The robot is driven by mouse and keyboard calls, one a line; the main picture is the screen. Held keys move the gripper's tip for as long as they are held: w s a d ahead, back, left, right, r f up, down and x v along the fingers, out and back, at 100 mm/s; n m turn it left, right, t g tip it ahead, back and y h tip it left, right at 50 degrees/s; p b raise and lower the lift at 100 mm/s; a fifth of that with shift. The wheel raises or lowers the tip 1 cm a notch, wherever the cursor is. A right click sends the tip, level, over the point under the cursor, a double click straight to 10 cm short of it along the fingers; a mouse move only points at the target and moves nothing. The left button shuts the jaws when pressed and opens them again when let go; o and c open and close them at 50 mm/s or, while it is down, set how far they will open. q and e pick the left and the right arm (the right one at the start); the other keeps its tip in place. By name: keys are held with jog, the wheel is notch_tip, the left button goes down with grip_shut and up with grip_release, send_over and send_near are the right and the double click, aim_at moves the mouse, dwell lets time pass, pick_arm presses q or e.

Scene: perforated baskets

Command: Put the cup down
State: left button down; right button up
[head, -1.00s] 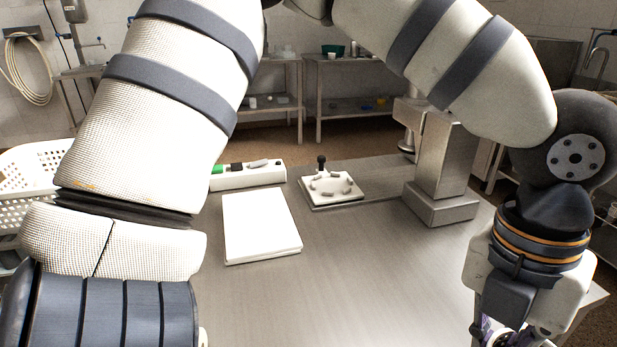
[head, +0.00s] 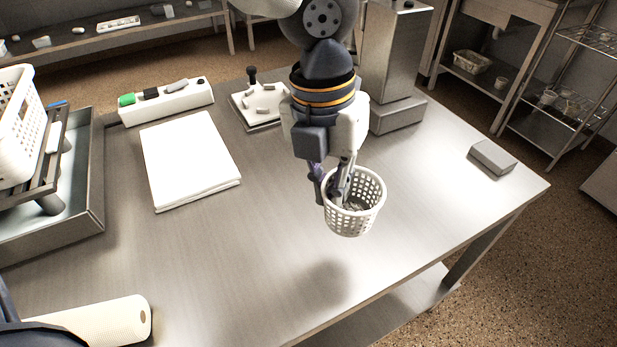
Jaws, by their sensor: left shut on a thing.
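The cup is a small white perforated basket-like cup (head: 368,214), open at the top and slightly tilted. My left gripper (head: 329,194) points down and is shut on the cup's left wall, with one finger outside and one inside the rim. The cup appears held above the steel table (head: 245,255); a soft shadow lies on the table in front of it. The inside of the cup is partly hidden by the finger. My right gripper does not show.
A white pad (head: 190,160) lies left of the cup. Behind are a white holder (head: 168,101), a small white tray (head: 259,105) and a metal stand (head: 392,65). A grey block (head: 492,157) sits near the right edge. The front middle of the table is clear.

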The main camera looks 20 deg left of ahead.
pick_arm(q)
jog(key=w+a+f, duration=0.1)
jog(key=w+f, duration=0.1)
jog(key=w+a+f+b, duration=0.1)
jog(key=w+f, duration=0.1)
jog(key=w+a+f, duration=0.1)
jog(key=w+f, duration=0.1)
jog(key=f, duration=0.1)
jog(key=shift+a, duration=0.1)
jog(key=f, duration=0.1)
jog(key=f+b, duration=0.1)
jog(key=f, duration=0.1)
jog(key=shift+w+a+f, duration=0.1)
jog(key=shift+w+f, duration=0.1)
jog(key=shift+f, duration=0.05)
jog(key=shift+r, duration=0.15)
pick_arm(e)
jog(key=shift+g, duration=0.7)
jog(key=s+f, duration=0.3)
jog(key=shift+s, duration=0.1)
pick_arm(q)
jog(key=c, duration=1.7)
grip_release()
jog(key=shift+f, duration=0.2)
